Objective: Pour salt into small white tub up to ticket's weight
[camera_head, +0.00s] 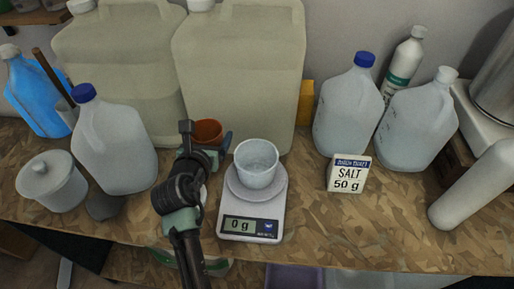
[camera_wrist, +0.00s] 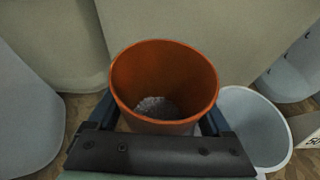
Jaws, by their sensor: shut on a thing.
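My gripper (camera_head: 208,144) is shut on an orange cup (camera_head: 208,131), held upright just left of the scale. In the wrist view the cup (camera_wrist: 165,75) has whitish grains, seemingly salt (camera_wrist: 156,107), at its bottom. The small white tub (camera_head: 257,168) stands on the scale (camera_head: 252,227), whose display reads 0 g. The tub looks empty, and its rim also shows right of the cup in the wrist view (camera_wrist: 252,125). The white ticket (camera_head: 348,175), right of the scale, reads SALT 50 g.
Large pale canisters (camera_head: 240,75) stand close behind the cup and scale. White jugs (camera_head: 347,110) stand at the right, and another jug (camera_head: 115,145) and a lidded white pot (camera_head: 52,182) at the left.

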